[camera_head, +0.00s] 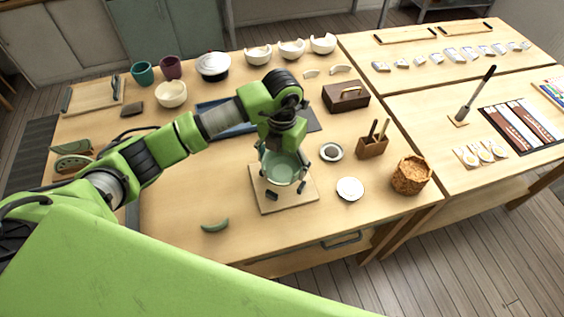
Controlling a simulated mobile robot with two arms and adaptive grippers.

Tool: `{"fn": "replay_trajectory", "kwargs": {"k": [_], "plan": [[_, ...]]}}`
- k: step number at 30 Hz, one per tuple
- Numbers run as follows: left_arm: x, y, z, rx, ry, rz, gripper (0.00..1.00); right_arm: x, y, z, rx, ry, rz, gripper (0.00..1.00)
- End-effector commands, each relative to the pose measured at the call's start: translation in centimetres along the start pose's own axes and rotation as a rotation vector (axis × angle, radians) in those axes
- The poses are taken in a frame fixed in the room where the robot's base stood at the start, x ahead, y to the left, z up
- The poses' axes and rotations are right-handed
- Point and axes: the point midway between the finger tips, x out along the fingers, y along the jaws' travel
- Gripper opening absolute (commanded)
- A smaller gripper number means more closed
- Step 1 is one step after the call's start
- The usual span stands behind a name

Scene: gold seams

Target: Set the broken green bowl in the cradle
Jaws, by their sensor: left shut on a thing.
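The broken green bowl (281,172) is pale green and looks upright. My left gripper (283,150) reaches down from above and is shut on it. The cradle is a square wooden board (296,204) with dark pads, one of them in front (271,196). The bowl is over the board, among these pads. I cannot tell whether it rests on the cradle or hangs just above it. My gripper and arm hide part of the bowl's far rim. A curved green shard (214,226) lies apart on the table, front left. My right gripper is not in view.
A small dark-centred dish (331,152), a white dish (350,189), a wooden tool holder (372,147) and a woven basket (411,176) stand right of the cradle. A brown box (345,97) is behind. The table's front left is mostly clear.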

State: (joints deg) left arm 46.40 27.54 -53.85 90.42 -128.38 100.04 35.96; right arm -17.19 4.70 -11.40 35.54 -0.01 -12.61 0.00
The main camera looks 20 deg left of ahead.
Motion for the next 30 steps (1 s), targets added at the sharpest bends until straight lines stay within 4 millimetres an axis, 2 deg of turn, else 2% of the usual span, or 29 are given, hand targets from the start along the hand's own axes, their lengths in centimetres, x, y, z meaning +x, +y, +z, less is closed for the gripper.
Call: {"fn": "replay_trajectory", "kwargs": {"k": [30], "plan": [[0.59, 0.03, 0.06, 0.000, -0.002, 0.000, 0.58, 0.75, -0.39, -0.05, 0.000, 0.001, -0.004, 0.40]]}}
